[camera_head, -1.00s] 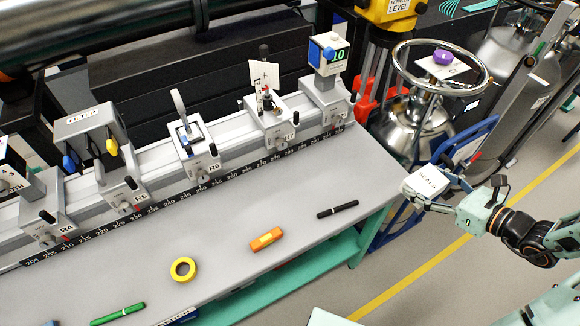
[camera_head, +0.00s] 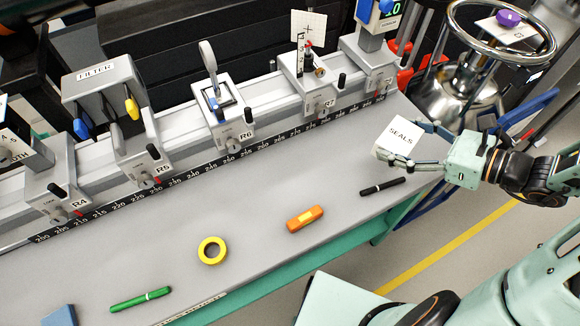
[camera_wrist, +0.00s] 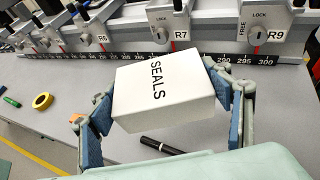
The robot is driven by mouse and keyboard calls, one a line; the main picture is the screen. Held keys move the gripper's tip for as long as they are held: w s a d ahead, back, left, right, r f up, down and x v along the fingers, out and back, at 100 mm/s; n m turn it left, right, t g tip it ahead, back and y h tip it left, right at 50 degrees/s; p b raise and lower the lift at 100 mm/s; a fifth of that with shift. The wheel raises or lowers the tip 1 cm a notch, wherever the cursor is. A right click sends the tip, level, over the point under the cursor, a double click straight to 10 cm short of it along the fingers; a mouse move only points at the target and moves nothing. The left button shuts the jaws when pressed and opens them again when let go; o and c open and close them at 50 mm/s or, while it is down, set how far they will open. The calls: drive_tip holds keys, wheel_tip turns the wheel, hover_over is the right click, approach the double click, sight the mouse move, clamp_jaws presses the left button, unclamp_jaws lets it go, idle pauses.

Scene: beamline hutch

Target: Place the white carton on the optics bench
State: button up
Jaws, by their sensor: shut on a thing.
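The white carton (camera_head: 400,138), marked SEALS, is in my gripper (camera_head: 408,147) at the right end of the optics bench (camera_head: 300,250). In the wrist view the carton (camera_wrist: 165,92) sits between the two blue-padded fingers of my gripper (camera_wrist: 165,110), which are shut on its sides. The carton is over the bench's right end, just behind a black marker. I cannot tell whether its underside touches the bench top. Its lower part is partly hidden by a finger in the head view.
A black marker (camera_head: 382,187), an orange block (camera_head: 305,219), a yellow tape ring (camera_head: 211,250) and a green marker (camera_head: 140,299) lie on the bench. A rail (camera_head: 190,175) with mounted carriers runs along the back. A gas cylinder with a handwheel (camera_head: 500,30) stands beyond the right end.

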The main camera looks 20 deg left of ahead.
drive_tip(key=s+a+n+g+b, duration=0.5)
drive_tip(key=s+a, duration=0.3)
drive_tip(key=s, duration=0.4)
drive_tip(key=b, duration=0.4)
hover_over(300, 168)
drive_tip(key=shift+m, duration=0.4)
drive_tip(key=f, duration=0.9)
drive_tip(key=shift+s+d, duration=0.2)
drive_tip(key=shift+d, duration=0.15)
drive_tip(key=shift+w+a+f, duration=0.1)
drive_tip(key=shift+a+f, duration=0.2)
drive_tip(key=shift+f, duration=0.15)
drive_tip(key=shift+w+f, duration=0.1)
drive_tip(key=shift+f, duration=1.5)
drive_tip(key=shift+f+b, duration=0.2)
drive_tip(key=shift+b, duration=0.15)
drive_tip(key=o, duration=1.2)
